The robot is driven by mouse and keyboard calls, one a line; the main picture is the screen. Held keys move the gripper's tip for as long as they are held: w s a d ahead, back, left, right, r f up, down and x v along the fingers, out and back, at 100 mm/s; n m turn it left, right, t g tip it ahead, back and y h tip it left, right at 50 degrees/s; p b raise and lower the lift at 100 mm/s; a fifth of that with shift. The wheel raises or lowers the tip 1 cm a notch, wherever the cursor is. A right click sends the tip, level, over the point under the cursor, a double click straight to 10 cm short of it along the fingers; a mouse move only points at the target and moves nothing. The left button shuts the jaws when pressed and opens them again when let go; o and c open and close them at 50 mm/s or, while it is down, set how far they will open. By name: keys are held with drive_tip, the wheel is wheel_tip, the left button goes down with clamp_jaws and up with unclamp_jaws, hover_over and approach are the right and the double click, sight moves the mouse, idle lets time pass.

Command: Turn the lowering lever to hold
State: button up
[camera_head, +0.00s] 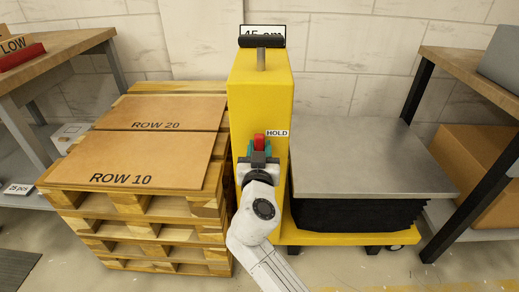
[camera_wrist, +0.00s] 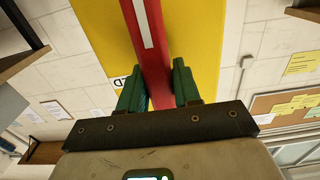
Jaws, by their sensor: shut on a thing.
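The red lowering lever (camera_head: 259,141) stands about upright on the front of the yellow lift column (camera_head: 260,95). A white HOLD label (camera_head: 277,133) is just right of the lever's top. In the wrist view the lever (camera_wrist: 150,40) has a white stripe and runs between my green fingers. My gripper (camera_head: 258,150) is shut on the lever, with a finger on each side in the wrist view (camera_wrist: 158,92). The lever's lower part is hidden by my gripper. Part of the label (camera_wrist: 122,82) shows beside the left finger.
A grey metal platform (camera_head: 360,155) over black bellows (camera_head: 350,214) is right of the column. Left stands a wooden pallet (camera_head: 150,205) with cardboard sheets marked ROW 20 (camera_head: 155,113) and ROW 10 (camera_head: 125,160). A sign reading 45 cm (camera_head: 263,31) tops the column. Benches flank both sides.

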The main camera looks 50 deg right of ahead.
drive_tip(key=n, duration=0.4)
drive_tip(key=shift+w+a, duration=0.25)
drive_tip(key=shift+w+a+f+n+p, duration=0.15)
drive_tip(key=shift+f+n+p, duration=0.4)
drive_tip(key=shift+n, duration=1.8)
drive_tip(key=shift+w+a+f+n+p, duration=0.15)
drive_tip(key=shift+n+p, duration=0.75)
drive_tip(key=shift+n, duration=1.4)
drive_tip(key=shift+w+a+f+n+p, duration=0.2)
drive_tip(key=shift+n+p, duration=0.55)
drive_tip(key=shift+n, duration=1.6)
drive_tip(key=shift+d+f, duration=0.1)
drive_tip(key=shift+f, duration=0.05)
drive_tip(key=o, duration=1)
drive_tip(key=shift+c, duration=0.2)
